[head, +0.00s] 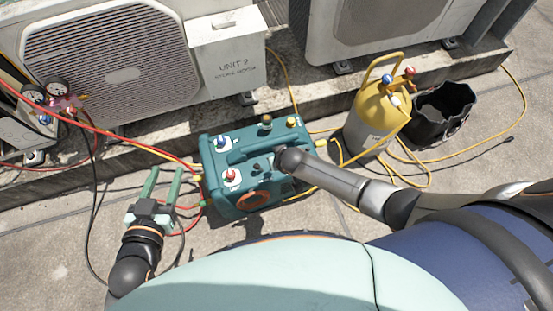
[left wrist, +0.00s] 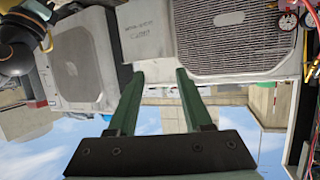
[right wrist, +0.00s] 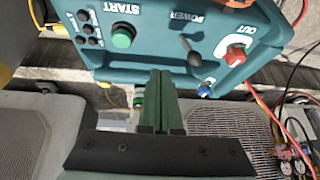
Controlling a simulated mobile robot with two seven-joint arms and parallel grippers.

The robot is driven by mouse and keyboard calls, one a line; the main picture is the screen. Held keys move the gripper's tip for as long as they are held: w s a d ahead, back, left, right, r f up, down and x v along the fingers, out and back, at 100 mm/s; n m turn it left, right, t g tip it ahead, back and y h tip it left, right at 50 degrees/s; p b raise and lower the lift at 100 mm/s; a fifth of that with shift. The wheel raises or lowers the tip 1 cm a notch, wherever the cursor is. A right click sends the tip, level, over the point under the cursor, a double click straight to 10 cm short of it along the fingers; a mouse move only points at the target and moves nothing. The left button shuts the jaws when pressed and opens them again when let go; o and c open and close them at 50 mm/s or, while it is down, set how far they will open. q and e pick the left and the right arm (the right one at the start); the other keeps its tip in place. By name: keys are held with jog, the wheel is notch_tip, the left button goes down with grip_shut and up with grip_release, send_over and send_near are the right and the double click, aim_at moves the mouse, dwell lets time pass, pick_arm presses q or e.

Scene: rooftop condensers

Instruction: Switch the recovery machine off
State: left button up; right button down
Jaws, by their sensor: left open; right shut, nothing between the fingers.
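The teal recovery machine (head: 236,160) sits on the ground in the middle of the head view. In the right wrist view its panel (right wrist: 150,50) appears upside down, with a dark POWER lever (right wrist: 189,49), a green START button (right wrist: 122,36) and a red OUT knob (right wrist: 235,54). In the head view my right wrist hides that gripper over the machine. My left gripper (head: 164,172) is open and empty, left of the machine.
A yellow-topped cylinder (head: 374,122) and a black bucket (head: 440,112) stand to the right. Condenser units (head: 110,70) line the back. Gauges (head: 58,92) are at left. Red and yellow hoses (head: 130,140) run to the machine and across the ground.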

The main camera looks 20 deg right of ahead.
pick_arm(q)
jog(key=s+d+f+g+p, duration=0.1)
jog(key=s+f+g+p, duration=0.3)
jog(key=s+f+p, duration=0.1)
jog(key=shift+s+f+n+y, duration=0.3)
jog(key=shift+s+n, duration=0.05)
jog(key=shift+n, duration=0.05)
pick_arm(e)
jog(key=a+v, duration=0.2)
jog(key=v, duration=0.8)
jog(key=shift+a, duration=0.2)
jog(key=shift+s, duration=0.2)
